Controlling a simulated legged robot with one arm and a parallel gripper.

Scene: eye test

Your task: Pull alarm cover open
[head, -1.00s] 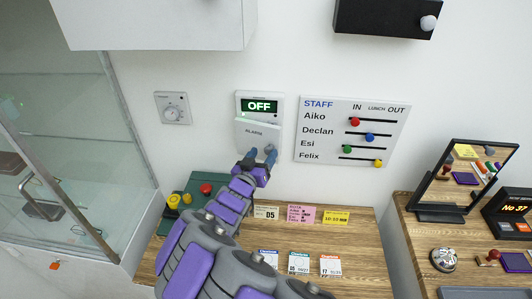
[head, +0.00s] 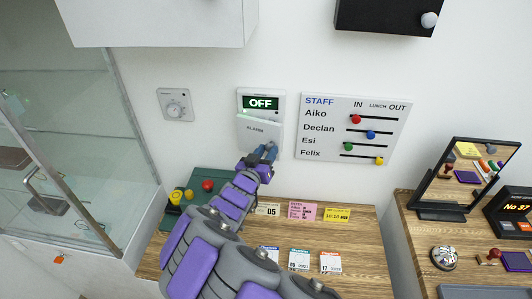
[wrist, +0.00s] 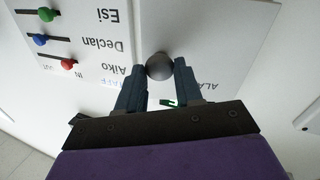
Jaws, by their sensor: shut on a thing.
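The alarm box is a white wall unit whose green display (head: 261,103) reads OFF. Its pale alarm cover (head: 255,130), marked ALARM, sits below the display. The cover's upper edge shows as a light rim, but I cannot tell how far it stands out. My gripper (head: 264,152) is at the cover's lower edge. In the wrist view, which is upside down, my gripper (wrist: 158,78) has its two fingers around a dark round knob (wrist: 160,66) on the pale cover (wrist: 215,40). In the head view the fingers hide the knob.
A staff board (head: 355,130) with coloured sliders is just right of the alarm. A dial (head: 175,104) is on the wall to the left. Below, a wooden counter (head: 365,262) holds cards and a green box (head: 222,182). A glass cabinet (head: 125,130) stands left.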

